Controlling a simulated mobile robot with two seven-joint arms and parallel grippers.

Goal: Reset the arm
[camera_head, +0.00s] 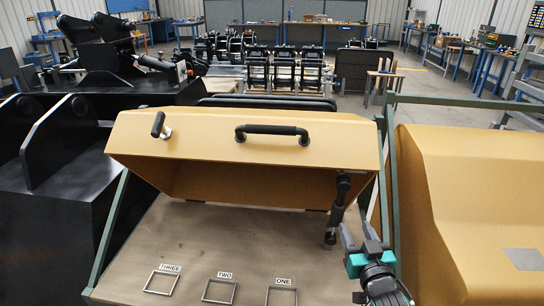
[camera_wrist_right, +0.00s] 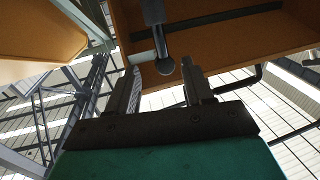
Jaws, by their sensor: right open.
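My right gripper (camera_head: 356,232) is at the lower right of the head view, with its teal body below and its two fingers pointing up. It is open, and nothing shows between its fingers. In the right wrist view the two fingers (camera_wrist_right: 162,78) stand apart, with the round end of a dark rod (camera_wrist_right: 163,62) appearing beyond the gap between them. In the head view this black rod (camera_head: 337,208) hangs from the right side of the raised yellow lid and is close to the fingertips. I cannot tell whether they touch. My left gripper is not in view.
The yellow lid (camera_head: 220,136) has a black handle (camera_head: 272,131) and stands over a brown panel (camera_head: 190,235). Square frames labelled THREE (camera_head: 162,282), TWO (camera_head: 219,291) and ONE (camera_head: 282,297) lie on the panel. A green post and a yellow housing (camera_head: 480,200) stand at right.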

